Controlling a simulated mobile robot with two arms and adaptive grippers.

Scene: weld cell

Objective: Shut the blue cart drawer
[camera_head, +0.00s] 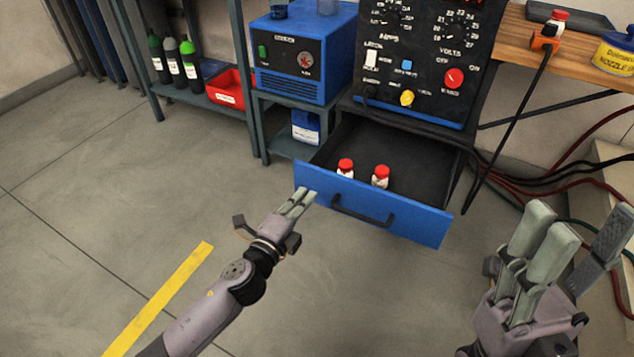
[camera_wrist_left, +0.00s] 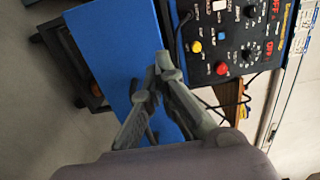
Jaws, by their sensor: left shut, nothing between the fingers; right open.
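The blue cart drawer (camera_head: 418,220) is pulled out below the black control panel, with a dark handle (camera_head: 363,211) on its front. Two small white bottles with red caps (camera_head: 345,168) (camera_head: 380,177) stand inside it. My left gripper (camera_head: 302,198) is shut and empty, its fingertips close to the left end of the drawer front; I cannot tell whether they touch it. In the left wrist view the shut fingers (camera_wrist_left: 158,72) overlap the blue drawer front (camera_wrist_left: 128,48). My right gripper (camera_head: 570,225) is open and empty at the lower right, away from the drawer.
The black control panel (camera_head: 425,45) stands above the drawer. A blue machine (camera_head: 295,55) and a red bin (camera_head: 228,88) sit on shelving to the left. Cables (camera_head: 555,165) run along the floor at right. The floor at left is clear around a yellow stripe (camera_head: 165,295).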

